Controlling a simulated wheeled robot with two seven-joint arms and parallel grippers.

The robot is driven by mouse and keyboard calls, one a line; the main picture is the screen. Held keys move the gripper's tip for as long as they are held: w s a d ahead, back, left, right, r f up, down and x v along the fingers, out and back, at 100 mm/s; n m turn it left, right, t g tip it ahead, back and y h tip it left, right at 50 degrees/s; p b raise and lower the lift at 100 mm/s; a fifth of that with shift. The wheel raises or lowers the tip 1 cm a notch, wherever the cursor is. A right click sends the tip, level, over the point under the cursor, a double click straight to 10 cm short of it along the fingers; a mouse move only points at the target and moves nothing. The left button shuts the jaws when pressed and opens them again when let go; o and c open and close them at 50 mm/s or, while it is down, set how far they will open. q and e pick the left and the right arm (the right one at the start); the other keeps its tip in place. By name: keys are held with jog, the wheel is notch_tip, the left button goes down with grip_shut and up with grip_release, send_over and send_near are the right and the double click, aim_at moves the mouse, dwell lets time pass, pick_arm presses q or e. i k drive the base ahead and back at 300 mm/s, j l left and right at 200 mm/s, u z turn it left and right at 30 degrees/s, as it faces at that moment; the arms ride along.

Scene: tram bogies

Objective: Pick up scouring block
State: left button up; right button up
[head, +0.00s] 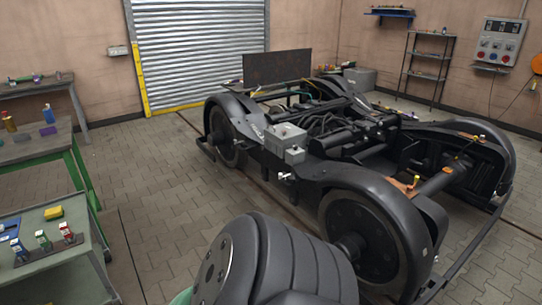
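No object is clearly recognisable as the scouring block. A small yellow block (53,212) lies at the back of the grey-green trolley top (75,250) at lower left, which may be it. A small purple block (47,131) lies on the green-legged workbench (30,152) behind the trolley. Neither of my grippers shows in the head view. A large dark rounded part at the bottom middle looks like a link of my own arm, and it hides the floor there.
Small bottles in a dark holder (48,248) stand on the trolley near the yellow block. A tram bogie (345,150) with large wheels fills the middle and right. Paved floor (150,185) is free between the trolley and the bogie. A roller shutter (198,50) closes the back wall.

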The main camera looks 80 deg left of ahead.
aim_at(53, 213)
jog(key=u, duration=4.35)
jog(key=i+j+z, duration=0.1)
jog(key=z, duration=0.4)
jog(key=i+j+z, duration=0.1)
jog(key=z, duration=0.4)
jog(key=j+z, duration=0.2)
jog(key=z, duration=0.3)
